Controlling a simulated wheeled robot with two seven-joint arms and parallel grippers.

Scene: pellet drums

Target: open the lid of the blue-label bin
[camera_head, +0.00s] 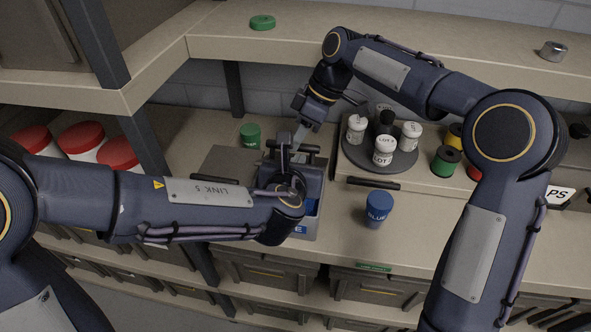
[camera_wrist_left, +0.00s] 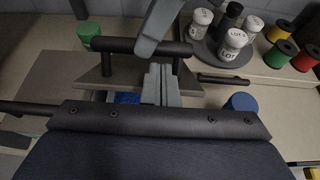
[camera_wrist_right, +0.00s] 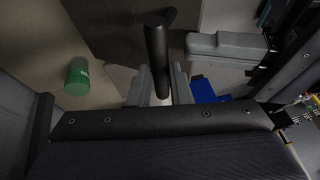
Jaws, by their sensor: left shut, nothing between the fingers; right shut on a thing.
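The blue-label bin (camera_head: 305,226) stands mid-counter, mostly hidden behind my left arm; part of its blue label shows at the front. Blue also shows at its opening in the left wrist view (camera_wrist_left: 125,98). The lid's black bar handle (camera_wrist_left: 120,46) is raised, with the grey lid plate below it, apparently tilted up; the exact angle is unclear. My right gripper (camera_wrist_right: 158,88) is shut on this handle, reaching down from above. My left gripper (camera_head: 283,148) is shut and empty, its fingertips close to the handle and plate; I cannot tell whether they touch.
A blue drum (camera_head: 378,209) stands right of the bin, a green one (camera_head: 250,135) behind it. Red-lidded tubs (camera_head: 82,140) stand left. The upper shelf (camera_head: 225,45) overhangs behind.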

